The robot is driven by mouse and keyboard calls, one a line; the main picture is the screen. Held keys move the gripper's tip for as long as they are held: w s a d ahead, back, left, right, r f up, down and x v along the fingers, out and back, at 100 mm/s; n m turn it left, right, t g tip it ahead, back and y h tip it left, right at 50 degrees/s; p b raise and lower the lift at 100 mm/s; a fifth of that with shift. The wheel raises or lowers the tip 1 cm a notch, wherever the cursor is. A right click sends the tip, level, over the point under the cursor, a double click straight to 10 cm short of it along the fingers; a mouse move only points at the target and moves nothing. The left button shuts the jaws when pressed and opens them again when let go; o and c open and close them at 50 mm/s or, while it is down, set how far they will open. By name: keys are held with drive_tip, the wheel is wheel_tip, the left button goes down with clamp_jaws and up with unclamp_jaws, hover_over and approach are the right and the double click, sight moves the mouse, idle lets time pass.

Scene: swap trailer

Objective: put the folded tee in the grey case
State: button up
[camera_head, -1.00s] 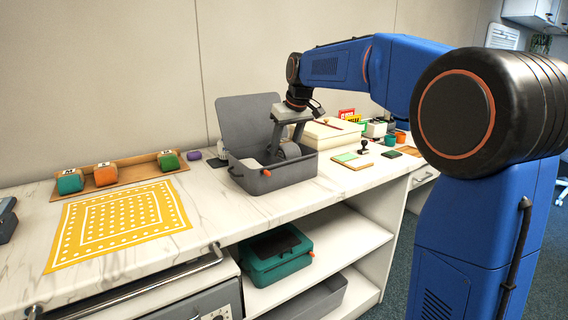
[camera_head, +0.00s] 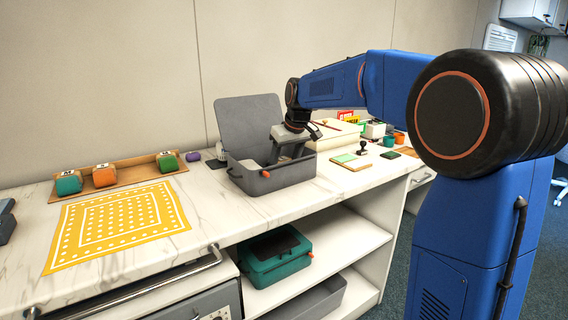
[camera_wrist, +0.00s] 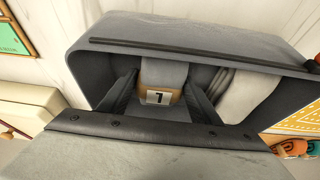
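In the wrist view, a grey cloth bundle with a tan band marked 7, apparently the folded tee (camera_wrist: 163,76), sits between the two fingers of my gripper (camera_wrist: 160,85). The fingers look close against both its sides. A white cloth roll (camera_wrist: 250,95) and a dark grey strip lie beside it in the case. Whether the bundle touches the case floor cannot be told.
A yellow patterned cloth (camera_head: 120,224) lies at left, with a wooden tray (camera_head: 122,172) of coloured rolls behind it. A cream box (camera_head: 330,134) and a green pad (camera_head: 351,161) stand right of the case. A teal case (camera_head: 275,256) sits on the shelf below.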

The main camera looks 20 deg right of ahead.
drive_tip(key=shift+o, duration=0.5)
drive_tip(key=shift+r, duration=0.2)
drive_tip(key=v, duration=1)
drive_tip(key=shift+s+r, duration=0.15)
drive_tip(key=shift+r, duration=0.15)
drive_tip(key=s+d+f+m, duration=0.1)
drive_tip(key=s+f, duration=0.2)
drive_tip(key=s, duration=0.7)
drive_tip(key=s+d+f+m, duration=0.1)
drive_tip(key=s+d+f, duration=0.15)
drive_tip(key=s, duration=0.85)
drive_tip(key=s+f+m+h, duration=0.1)
drive_tip(key=s+f, duration=1.6)
drive_tip(key=s, duration=0.2)
drive_tip(key=shift+d+m+t, duration=0.3)
drive_tip(key=shift+d, duration=0.15)
